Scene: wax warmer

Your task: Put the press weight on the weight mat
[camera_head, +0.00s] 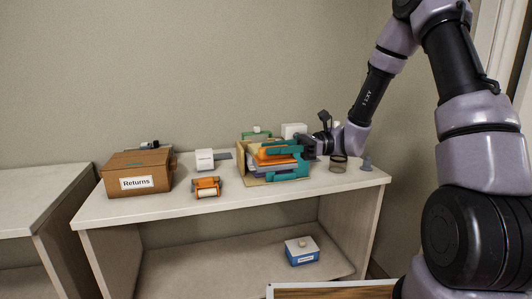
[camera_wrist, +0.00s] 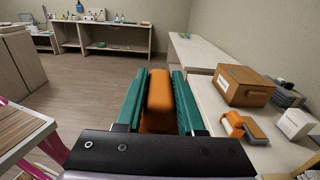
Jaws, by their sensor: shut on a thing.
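My gripper (camera_head: 285,160) has teal fingers and reaches leftward over the shelf top in the head view. It is shut on an orange block (camera_wrist: 159,95), which lies lengthwise between the fingers in the wrist view. The block also shows in the head view (camera_head: 272,154), in front of or above an open cardboard tray (camera_head: 243,172). I cannot tell for certain whether this block is the press weight. A small grey knob-shaped piece (camera_head: 367,164) stands at the right end of the top. A flat dark grey patch (camera_head: 224,156) behind the white box may be the weight mat.
A brown Returns box (camera_head: 137,170) stands at the left. A white box (camera_head: 204,159) and an orange dispenser-like item (camera_head: 206,187) stand between it and the tray. A dark round container (camera_head: 338,164) is right of my gripper. A blue-and-white box (camera_head: 301,251) is on the lower shelf.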

